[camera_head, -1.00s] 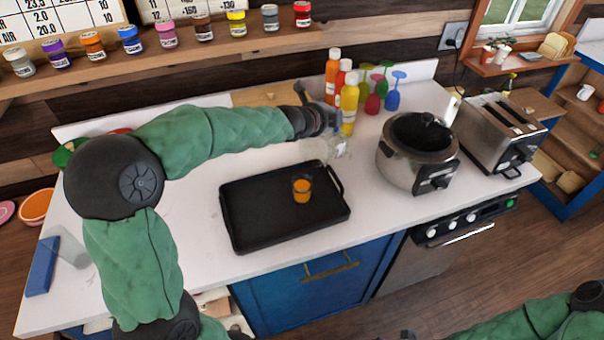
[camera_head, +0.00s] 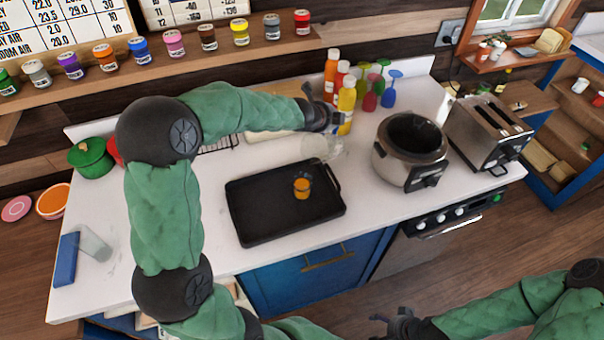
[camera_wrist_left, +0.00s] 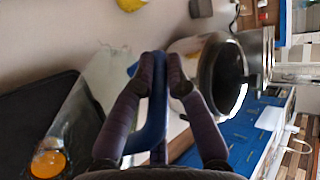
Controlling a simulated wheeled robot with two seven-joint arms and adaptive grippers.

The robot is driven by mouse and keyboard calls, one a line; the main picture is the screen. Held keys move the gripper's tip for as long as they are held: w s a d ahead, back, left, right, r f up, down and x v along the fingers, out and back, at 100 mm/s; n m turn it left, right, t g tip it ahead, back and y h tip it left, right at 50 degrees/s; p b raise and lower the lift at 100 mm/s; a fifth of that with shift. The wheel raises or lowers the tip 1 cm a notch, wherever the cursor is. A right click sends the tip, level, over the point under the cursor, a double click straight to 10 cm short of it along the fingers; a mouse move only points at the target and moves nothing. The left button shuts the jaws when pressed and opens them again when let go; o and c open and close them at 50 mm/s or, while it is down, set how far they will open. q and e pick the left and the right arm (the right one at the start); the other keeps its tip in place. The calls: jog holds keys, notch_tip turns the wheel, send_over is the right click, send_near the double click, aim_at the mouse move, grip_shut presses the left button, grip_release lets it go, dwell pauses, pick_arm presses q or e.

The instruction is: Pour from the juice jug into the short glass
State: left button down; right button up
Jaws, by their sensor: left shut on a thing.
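My left gripper (camera_head: 335,122) is shut on the blue handle (camera_wrist_left: 157,105) of the juice jug, seen close in the left wrist view. The jug (camera_head: 318,148) is clear and looks nearly colourless, held behind the tray's far right corner; its exact tilt is hard to tell. Its see-through body also shows in the left wrist view (camera_wrist_left: 88,105). The short glass (camera_head: 302,188) stands on the black tray (camera_head: 260,215) and holds orange juice; the orange also shows in the left wrist view (camera_wrist_left: 48,162). My right gripper (camera_head: 398,322) is low at the front, away from the counter; its jaws are unclear.
Bottles (camera_head: 346,104) and coloured upturned glasses (camera_head: 389,92) stand behind the jug. A cooker pot (camera_head: 408,152) and a toaster (camera_head: 490,130) stand to the right. A clear tumbler (camera_head: 95,243) lies at the left beside a blue block (camera_head: 67,258). White counter is bare left of the tray.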

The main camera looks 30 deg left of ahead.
pick_arm(q)
jog(key=shift+w+r+g+p, duration=0.5)
jog(key=shift+g+p, duration=0.3)
jog(key=shift+p, duration=3.7)
jog(key=shift+w+r+g+p, duration=0.3)
jog(key=shift+w+g+p, duration=0.4)
jog(key=shift+p, duration=3.8)
jog(key=g+p, duration=0.1)
jog(key=p, duration=0.4)
jog(key=w+f+p, duration=0.1)
jog(key=p, duration=0.5)
jog(key=shift+w+d+g+y, duration=0.1)
jog(key=shift+w+g+y, duration=0.1)
jog(key=shift+g+y, duration=0.15)
jog(key=w+f+g+b, duration=0.1)
jog(key=g+b, duration=0.1)
jog(key=w+f+g+b, duration=0.2)
jog(key=g, duration=0.1)
jog(key=shift+w+f+g+b, duration=0.15)
jog(key=shift+w+g+b, duration=0.15)
jog(key=shift+g+b, duration=0.05)
